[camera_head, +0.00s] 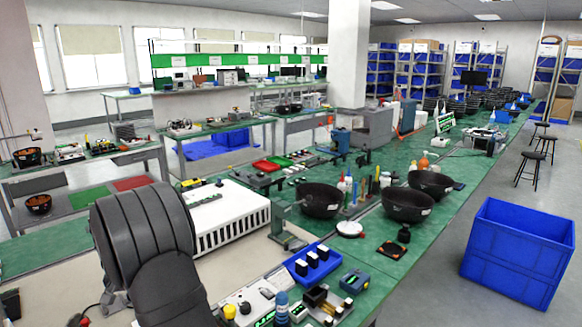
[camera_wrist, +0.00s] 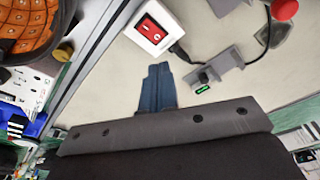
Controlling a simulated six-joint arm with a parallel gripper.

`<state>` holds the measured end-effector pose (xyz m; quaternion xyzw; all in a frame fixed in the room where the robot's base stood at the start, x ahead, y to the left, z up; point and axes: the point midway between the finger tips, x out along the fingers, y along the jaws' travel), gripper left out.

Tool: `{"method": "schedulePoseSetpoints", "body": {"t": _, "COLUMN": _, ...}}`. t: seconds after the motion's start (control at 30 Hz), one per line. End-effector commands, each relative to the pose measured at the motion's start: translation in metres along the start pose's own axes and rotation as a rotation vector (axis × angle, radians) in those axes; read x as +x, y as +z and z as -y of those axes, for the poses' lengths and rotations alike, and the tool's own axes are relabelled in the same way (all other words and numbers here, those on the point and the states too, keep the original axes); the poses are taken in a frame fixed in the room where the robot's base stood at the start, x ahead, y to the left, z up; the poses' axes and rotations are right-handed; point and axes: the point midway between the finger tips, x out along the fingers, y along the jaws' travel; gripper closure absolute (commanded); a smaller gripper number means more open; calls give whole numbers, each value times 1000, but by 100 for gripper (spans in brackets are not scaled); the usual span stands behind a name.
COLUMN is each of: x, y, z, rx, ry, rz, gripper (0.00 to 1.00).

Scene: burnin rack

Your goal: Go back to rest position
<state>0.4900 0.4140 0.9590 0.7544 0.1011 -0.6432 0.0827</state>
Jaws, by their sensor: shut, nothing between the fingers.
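My gripper (camera_wrist: 158,70) shows in the wrist view as two blue fingers pressed together, shut and empty, above the pale work surface (camera_wrist: 115,75). A white box with a red rocker switch (camera_wrist: 151,28) lies just ahead of the fingertips, apart from them. In the head view, my dark grey arm fills the lower left, and I cannot make out the fingers there.
A grey bracket with a small green display (camera_wrist: 205,80) is right of the fingers, near a red knob (camera_wrist: 285,8). In the head view, a white slotted unit (camera_head: 225,215), black bowls (camera_head: 320,199) and a blue tray (camera_head: 312,262) stand beside my arm. A blue crate (camera_head: 518,255) stands on the floor.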

Motion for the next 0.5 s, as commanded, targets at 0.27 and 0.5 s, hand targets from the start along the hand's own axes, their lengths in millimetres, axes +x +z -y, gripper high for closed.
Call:
{"method": "schedulePoseSetpoints", "body": {"t": 0.27, "x": 64, "y": 13, "z": -2, "rx": -1, "ry": 7, "rz": 12, "gripper": 100}}
{"method": "schedulePoseSetpoints", "body": {"t": 0.5, "x": 19, "y": 4, "z": -1, "rx": 0, "ry": 3, "rz": 3, "gripper": 100}}
